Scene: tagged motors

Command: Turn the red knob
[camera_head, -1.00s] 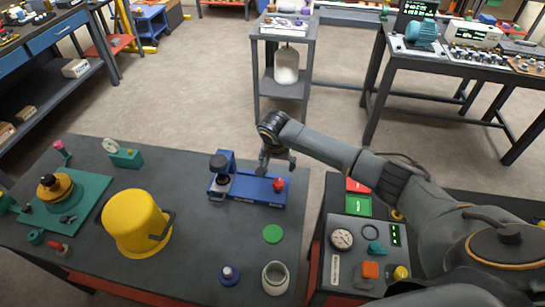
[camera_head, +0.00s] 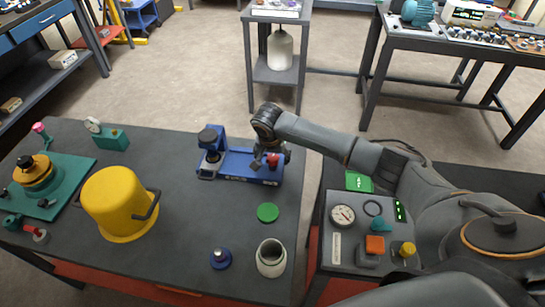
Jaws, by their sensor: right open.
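The red knob (camera_head: 272,161) stands at the right end of a blue fixture (camera_head: 237,172) on the dark table. The fixture has a blue column with a dark round top at its left end. My right gripper (camera_head: 270,157) comes from the right, pointing down over the fixture's right end. Its fingers are open, one on each side of the knob; whether they touch it I cannot tell. My left gripper is out of view.
On the table (camera_head: 185,235) are a yellow bucket (camera_head: 110,205), a green disc (camera_head: 268,212), a pale jar (camera_head: 270,262), a blue knobbed piece (camera_head: 220,259) and a green fixture (camera_head: 52,195). A control panel (camera_head: 345,245) stands at the right, below my arm.

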